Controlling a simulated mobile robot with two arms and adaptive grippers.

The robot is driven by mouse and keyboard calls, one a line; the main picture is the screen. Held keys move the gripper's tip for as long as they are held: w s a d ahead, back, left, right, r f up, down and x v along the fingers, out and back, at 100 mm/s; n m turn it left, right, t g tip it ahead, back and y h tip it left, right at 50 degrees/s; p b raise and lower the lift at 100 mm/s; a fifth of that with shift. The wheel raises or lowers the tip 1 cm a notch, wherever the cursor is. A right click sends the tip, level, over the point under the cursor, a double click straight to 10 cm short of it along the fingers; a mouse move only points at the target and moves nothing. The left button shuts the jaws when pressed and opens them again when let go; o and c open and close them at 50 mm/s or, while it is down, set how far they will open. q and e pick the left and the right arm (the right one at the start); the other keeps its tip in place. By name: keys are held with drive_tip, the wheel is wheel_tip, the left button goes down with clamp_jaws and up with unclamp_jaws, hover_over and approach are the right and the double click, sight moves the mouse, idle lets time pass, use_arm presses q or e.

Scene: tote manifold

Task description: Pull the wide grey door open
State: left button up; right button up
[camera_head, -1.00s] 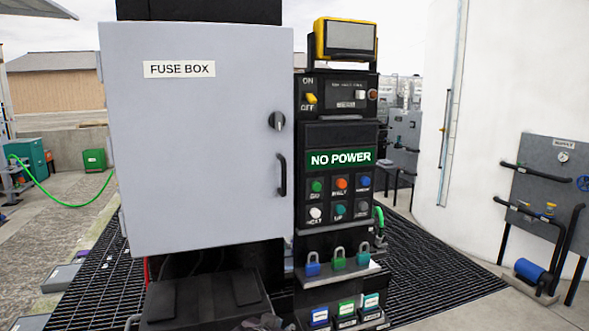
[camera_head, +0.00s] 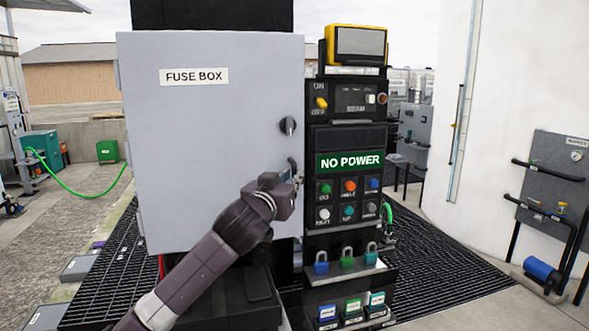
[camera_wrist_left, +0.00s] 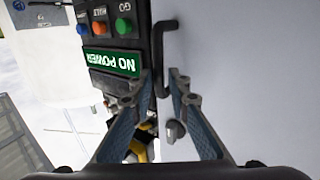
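The wide grey door (camera_head: 215,130) of the fuse box is closed, with a dark round knob (camera_head: 288,125) near its right edge. Its black bar handle (camera_head: 293,163) is below the knob, mostly hidden by my left gripper (camera_head: 284,186) in the head view. In the left wrist view, which is upside down, the handle (camera_wrist_left: 157,55) shows between the fingertips of my left gripper (camera_wrist_left: 162,76). The fingers are apart, one on each side of the handle; I cannot tell whether they touch it. My right gripper is not in view.
A black control panel with a green NO POWER sign (camera_head: 349,162) stands close to the right of the door. Several padlocks (camera_head: 346,258) sit on a shelf below it. A pipe panel (camera_head: 553,185) stands at the far right. Grating (camera_head: 440,275) covers the floor.

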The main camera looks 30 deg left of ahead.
use_arm(q)
drive_tip(key=shift+p+x, duration=0.35)
drive_tip(key=shift+x, duration=0.7)
drive_tip(key=shift+c, duration=0.6)
clamp_jaws()
